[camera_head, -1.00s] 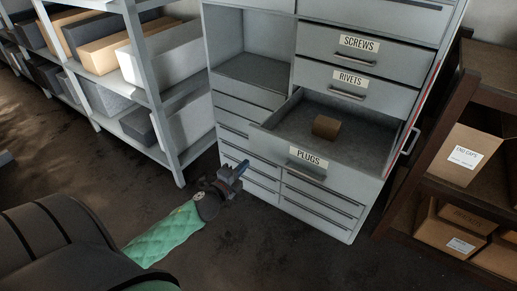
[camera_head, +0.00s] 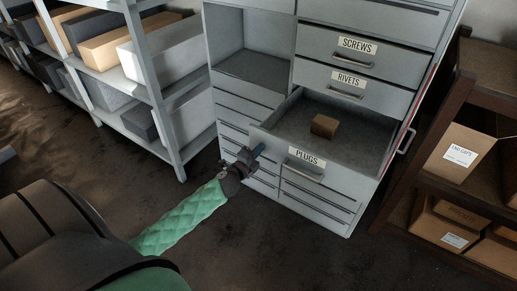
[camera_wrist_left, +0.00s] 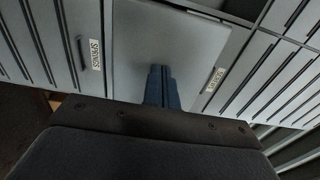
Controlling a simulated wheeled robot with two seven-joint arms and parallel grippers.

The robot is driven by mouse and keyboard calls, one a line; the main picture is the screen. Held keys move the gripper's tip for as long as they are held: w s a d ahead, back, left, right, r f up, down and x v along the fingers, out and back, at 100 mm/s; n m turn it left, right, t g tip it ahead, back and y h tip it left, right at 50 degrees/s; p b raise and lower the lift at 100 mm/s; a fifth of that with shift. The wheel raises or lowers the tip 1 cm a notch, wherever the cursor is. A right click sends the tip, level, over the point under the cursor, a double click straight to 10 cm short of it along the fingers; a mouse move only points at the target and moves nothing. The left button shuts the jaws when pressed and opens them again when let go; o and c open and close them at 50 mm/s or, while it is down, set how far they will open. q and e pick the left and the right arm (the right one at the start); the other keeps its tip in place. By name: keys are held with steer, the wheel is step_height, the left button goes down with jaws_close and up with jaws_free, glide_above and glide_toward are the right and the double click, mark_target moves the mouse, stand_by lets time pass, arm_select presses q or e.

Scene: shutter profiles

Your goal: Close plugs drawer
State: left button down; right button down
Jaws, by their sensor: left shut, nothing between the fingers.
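The plugs drawer (camera_head: 272,143) is pulled out of the grey cabinet, and its label reads PLUGS. A small brown box (camera_head: 324,126) lies inside it. The drawer's bar handle (camera_head: 305,171) is on its front, below the label. My left gripper (camera_head: 258,150) is shut and empty, in front of the cabinet near the drawer's left front corner. I cannot tell whether it touches the drawer. In the left wrist view its blue fingers (camera_wrist_left: 162,86) are together, in front of a plain grey panel (camera_wrist_left: 165,45). My right gripper is not in view.
The screws drawer (camera_head: 391,63) and the rivets drawer (camera_head: 383,93) above are closed. A grey shelf rack with boxes (camera_head: 165,52) stands to the left. A brown shelf with cardboard boxes (camera_head: 459,153) stands to the right. The dark floor in front of the cabinet is clear.

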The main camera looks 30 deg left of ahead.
mark_target(299, 114)
arm_select(q)
steer(key=shift+w, duration=0.15)
